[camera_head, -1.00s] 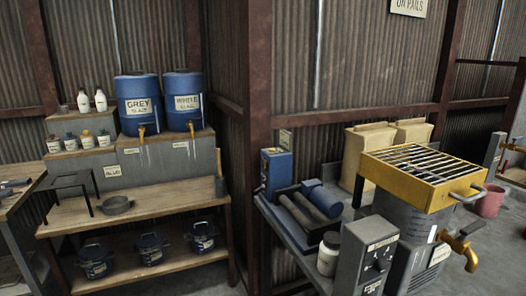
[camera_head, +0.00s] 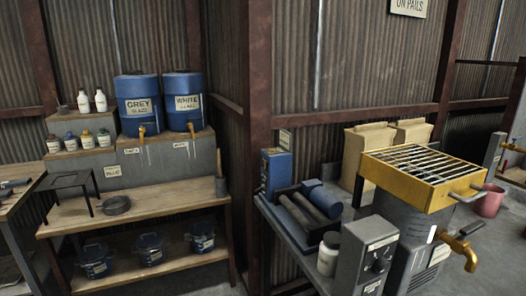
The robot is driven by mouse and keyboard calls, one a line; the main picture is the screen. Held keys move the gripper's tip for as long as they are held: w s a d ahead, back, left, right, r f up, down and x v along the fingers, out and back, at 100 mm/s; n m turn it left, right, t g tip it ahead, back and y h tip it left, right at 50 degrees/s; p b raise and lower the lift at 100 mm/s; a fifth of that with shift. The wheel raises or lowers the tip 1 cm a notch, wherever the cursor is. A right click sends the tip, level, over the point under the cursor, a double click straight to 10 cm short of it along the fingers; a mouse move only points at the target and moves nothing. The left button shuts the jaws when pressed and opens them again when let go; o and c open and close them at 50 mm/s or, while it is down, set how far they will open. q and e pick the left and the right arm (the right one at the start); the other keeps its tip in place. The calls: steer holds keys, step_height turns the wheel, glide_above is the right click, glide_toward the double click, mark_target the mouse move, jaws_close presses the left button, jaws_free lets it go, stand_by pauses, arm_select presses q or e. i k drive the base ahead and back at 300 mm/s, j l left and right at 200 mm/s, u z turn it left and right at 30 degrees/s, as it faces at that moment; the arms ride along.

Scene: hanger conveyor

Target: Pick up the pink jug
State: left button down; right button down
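The pink jug (camera_head: 489,201) is at the right side of the head view, behind and to the right of the yellow-framed grate. It appears upright. Its left side is partly hidden by the grate's handle and the yellow tap area, and what it stands on is hard to make out. Neither of my grippers is in view, and nothing is seen touching the jug.
A yellow grate (camera_head: 424,172) on a grey container with a brass tap (camera_head: 462,247) stands in front of the jug. A grey control box (camera_head: 362,257) and white jar (camera_head: 328,254) are left of it. A wooden bench (camera_head: 150,207) with blue drums is farther left.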

mark_target(488, 206)
steer(key=z, duration=1.5)
